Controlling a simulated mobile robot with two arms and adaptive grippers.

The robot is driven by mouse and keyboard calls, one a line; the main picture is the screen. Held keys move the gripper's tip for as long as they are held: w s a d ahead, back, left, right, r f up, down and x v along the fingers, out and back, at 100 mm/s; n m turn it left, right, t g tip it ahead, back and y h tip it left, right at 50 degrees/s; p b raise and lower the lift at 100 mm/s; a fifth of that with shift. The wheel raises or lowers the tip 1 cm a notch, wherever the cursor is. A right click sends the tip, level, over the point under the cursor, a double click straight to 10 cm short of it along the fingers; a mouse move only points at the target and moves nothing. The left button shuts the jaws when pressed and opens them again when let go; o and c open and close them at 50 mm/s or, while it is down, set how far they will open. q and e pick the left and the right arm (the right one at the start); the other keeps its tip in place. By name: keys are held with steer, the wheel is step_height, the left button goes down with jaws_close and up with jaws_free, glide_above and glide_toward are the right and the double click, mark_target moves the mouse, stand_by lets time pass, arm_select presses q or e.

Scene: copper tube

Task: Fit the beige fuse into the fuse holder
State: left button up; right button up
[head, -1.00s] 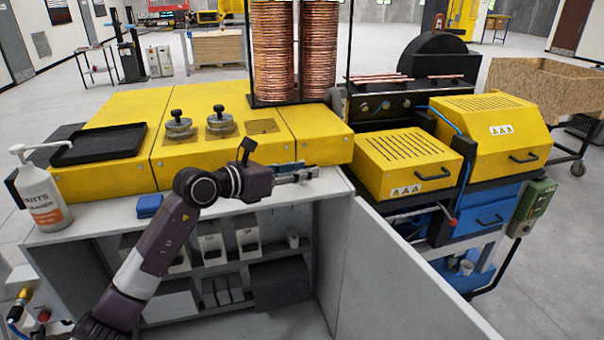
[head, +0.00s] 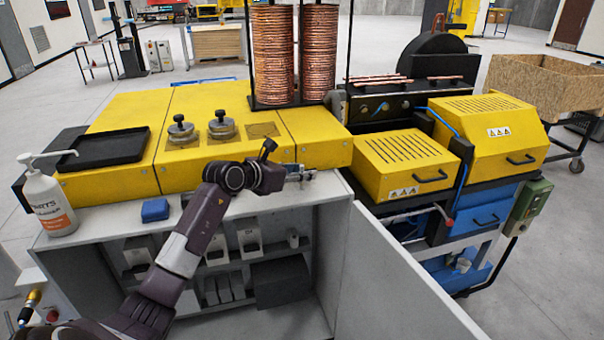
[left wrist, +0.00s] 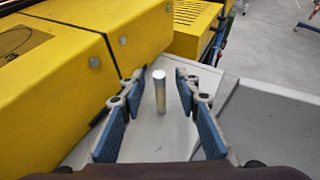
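In the left wrist view a slim beige cylinder with a white top, likely the fuse (left wrist: 161,93), stands upright on the grey cabinet top beside the yellow machine front. My left gripper (left wrist: 160,78) is open, with one blue-padded finger on each side of the cylinder and a visible gap on both sides. In the head view my left gripper (head: 302,173) is at the front of the yellow machine, above the cabinet's right part; the cylinder cannot be made out there. I cannot make out the fuse holder. My right gripper is not in view.
The yellow machine (head: 215,165) with two copper coils (head: 275,55) stands directly behind my gripper. An open cabinet door (head: 395,275) juts forward on the right. A spray bottle (head: 47,200), a black tray (head: 105,148) and a blue block (head: 155,209) are on the left.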

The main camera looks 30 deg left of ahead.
arm_select(q)
steer(key=shift+w, duration=0.1)
jaws_close()
steer(key=shift+r, duration=0.1)
stand_by(0.3)
steer(key=shift+r, duration=0.6)
step_height(320, 180, up, 18)
steer(key=b, duration=0.3)
steer(key=shift+r+b, duration=0.25)
steer(key=shift+b, duration=0.15)
